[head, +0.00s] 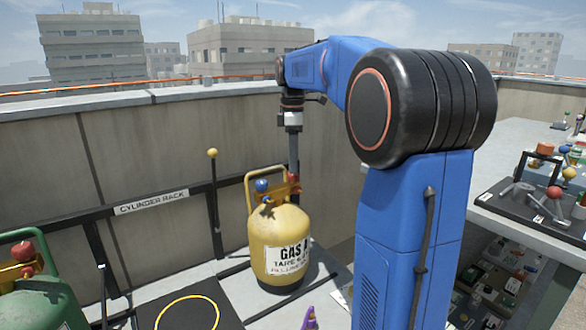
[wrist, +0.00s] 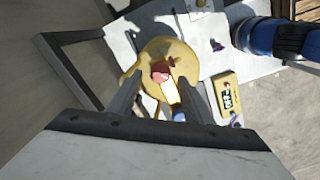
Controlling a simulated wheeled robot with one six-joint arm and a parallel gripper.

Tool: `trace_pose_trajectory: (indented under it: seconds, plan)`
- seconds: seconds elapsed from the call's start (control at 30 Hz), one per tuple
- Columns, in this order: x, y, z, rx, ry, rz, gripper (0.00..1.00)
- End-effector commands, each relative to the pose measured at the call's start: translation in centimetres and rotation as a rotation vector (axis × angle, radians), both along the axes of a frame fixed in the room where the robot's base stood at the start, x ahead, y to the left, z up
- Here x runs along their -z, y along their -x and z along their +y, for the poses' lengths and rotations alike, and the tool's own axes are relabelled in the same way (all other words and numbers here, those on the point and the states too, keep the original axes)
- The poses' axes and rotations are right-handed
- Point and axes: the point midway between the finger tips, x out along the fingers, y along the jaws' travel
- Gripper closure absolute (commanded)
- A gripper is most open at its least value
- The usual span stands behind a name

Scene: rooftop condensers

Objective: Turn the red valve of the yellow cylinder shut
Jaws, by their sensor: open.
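The yellow cylinder (head: 280,245) stands upright on the floor by the wall, with a yellow collar around its top. Its red valve (head: 294,178) sits on the right side of the top and a blue valve (head: 262,186) on the left. My gripper (head: 293,168) points straight down over the red valve. In the wrist view my open gripper (wrist: 159,80) has the red valve (wrist: 160,71) between its two fingertips, as seen from above. I cannot tell how far down the fingers reach around it. The blue valve (wrist: 179,115) is partly hidden near my gripper's palm.
A green cylinder (head: 45,298) with a red knob stands at the far left. The dark cylinder rack (head: 90,217) runs along the wall, with a yellow-tipped lever (head: 213,170). A cluttered bench (head: 505,205) is at right. A small purple object (head: 309,318) lies in front.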

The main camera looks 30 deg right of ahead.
Motion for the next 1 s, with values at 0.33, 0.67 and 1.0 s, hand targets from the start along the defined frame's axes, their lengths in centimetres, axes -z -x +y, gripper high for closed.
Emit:
trace_pose_trajectory:
  seconds: [0.33, 0.67, 1.0]
  plan:
    - [2.8, 0.0, 0.0, 0.000, 0.000, 0.000, 0.54]
    - [2.8, 0.0, 0.0, 0.000, 0.001, -0.001, 0.68]
    - [2.8, 0.0, 0.0, 0.008, 0.001, -0.001, 0.95]
